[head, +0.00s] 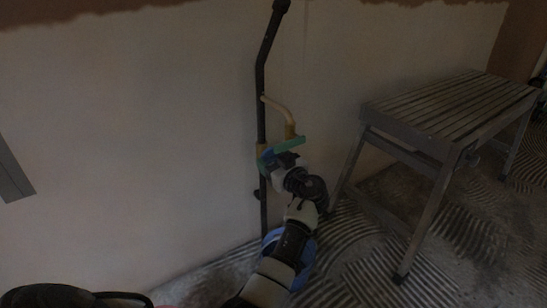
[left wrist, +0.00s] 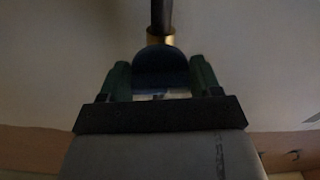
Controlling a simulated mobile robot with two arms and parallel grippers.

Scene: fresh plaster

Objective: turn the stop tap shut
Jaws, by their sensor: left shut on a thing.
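The stop tap sits low on a dark upright pipe (head: 261,120) against the plastered wall. Its brass body (head: 261,154) shows in the head view, and brass (left wrist: 160,37) also shows beyond the handle in the left wrist view. The tap's dark blue rounded handle (left wrist: 161,62) lies between the green fingers of my left gripper (left wrist: 161,80). In the head view my left gripper (head: 277,154) is at the tap, shut on the handle. The gripper hides most of the handle there. My right gripper is not in view.
A pale branch pipe (head: 279,106) bends down to a brass end (head: 290,131) just above my gripper. A slatted step bench (head: 450,105) stands at the right. A blue round object (head: 304,265) is on the ridged floor behind my left arm.

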